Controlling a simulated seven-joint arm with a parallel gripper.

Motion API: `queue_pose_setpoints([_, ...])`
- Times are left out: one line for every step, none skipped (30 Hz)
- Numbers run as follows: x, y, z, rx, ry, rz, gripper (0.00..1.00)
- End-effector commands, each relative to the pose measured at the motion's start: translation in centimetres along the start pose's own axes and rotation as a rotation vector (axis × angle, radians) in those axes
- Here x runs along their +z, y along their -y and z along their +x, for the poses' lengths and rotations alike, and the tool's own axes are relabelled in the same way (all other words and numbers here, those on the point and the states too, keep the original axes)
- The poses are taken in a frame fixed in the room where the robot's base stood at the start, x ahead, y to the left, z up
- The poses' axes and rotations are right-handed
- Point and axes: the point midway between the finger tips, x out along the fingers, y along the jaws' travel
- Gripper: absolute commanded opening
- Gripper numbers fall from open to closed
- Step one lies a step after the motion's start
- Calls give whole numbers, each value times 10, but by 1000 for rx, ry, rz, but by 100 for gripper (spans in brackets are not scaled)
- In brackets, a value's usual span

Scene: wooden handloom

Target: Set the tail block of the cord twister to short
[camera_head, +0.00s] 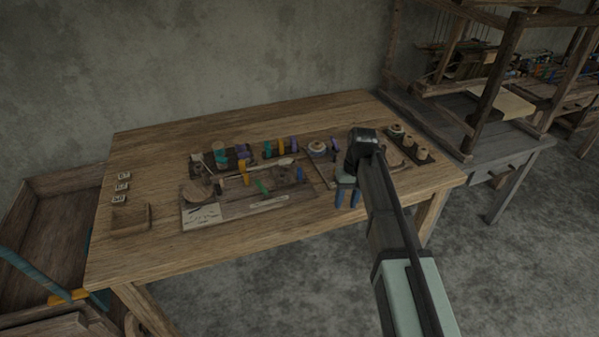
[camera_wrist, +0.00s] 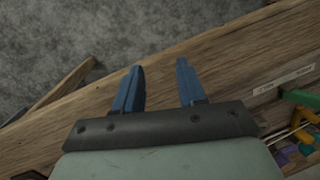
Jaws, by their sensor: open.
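The cord twister (camera_head: 240,209) appears to be the long wooden board near the middle of the table, with a round wooden wheel at its left end and a pale marked card at its front left corner. A green piece (camera_head: 262,187) stands on it right of the middle; I cannot tell for sure whether this is the tail block. A green piece (camera_wrist: 303,98) also shows at the right edge of the wrist view, beside a pale label strip (camera_wrist: 284,80). My gripper (camera_head: 347,204) is open and empty, blue fingers pointing down, right of the board near the table's front edge.
Coloured spools (camera_head: 268,149) stand in a rack behind the board. A tray with several round wooden pieces (camera_head: 409,142) lies at the right. A small wooden box (camera_head: 131,217) and several small cards (camera_head: 122,186) are at the left.

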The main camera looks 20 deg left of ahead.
Motion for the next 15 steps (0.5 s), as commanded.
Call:
queue_pose_setpoints([-34,20,-25,21,-19,-36,40])
queue_pose_setpoints([-50,31,-37,36,-29,-56,40])
queue_pose_setpoints([-69,46,-51,55,-41,-79,40])
queue_pose_setpoints([-82,57,-61,71,-50,-96,40])
queue_pose_setpoints([-93,67,-70,83,-58,-110,40])
queue_pose_setpoints([-106,81,-81,101,-68,-128,40])
queue_pose_setpoints([-115,90,-89,111,-76,-140,40])
queue_pose_setpoints([-123,98,-96,121,-82,-151,40])
queue_pose_setpoints([-131,108,-104,133,-90,-163,40])
queue_pose_setpoints([-136,115,-109,141,-95,-171,40])
queue_pose_setpoints([-140,121,-114,146,-100,-179,40])
queue_pose_setpoints([-145,127,-119,153,-105,-186,40])
queue_pose_setpoints([-147,130,-122,157,-107,-190,40])
queue_pose_setpoints([-149,133,-124,161,-109,-193,40])
queue_pose_setpoints([-150,135,-124,164,-111,-196,40])
